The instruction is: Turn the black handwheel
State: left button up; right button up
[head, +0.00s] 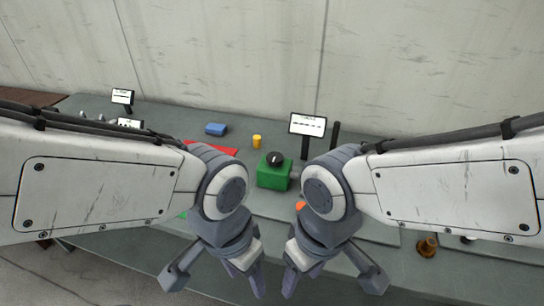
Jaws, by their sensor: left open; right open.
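The black handwheel (275,158) sits on top of a green block-shaped jack (272,178) in the middle of the table. Only its top and side show, and its spokes are too small to make out. My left gripper (217,284) is open and empty, nearer to me than the jack and to its left. My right gripper (332,282) is open and empty, nearer to me and to the right of the jack. Neither gripper touches the handwheel. My forearms hide parts of the table on both sides.
A sign on a stand (307,125) and a dark post (334,135) stand behind the jack. A yellow cylinder (257,141), a blue block (216,129) and a red sheet (222,149) lie behind left. A brass-coloured part (427,246) is at right. A wall closes off the back.

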aim_at(274, 159)
jog(key=k, duration=1.3)
jog(key=u, duration=0.8)
jog(key=i, duration=1.4)
jog(key=z, duration=0.65)
jog(key=i, duration=0.6)
jog(key=z, duration=0.65)
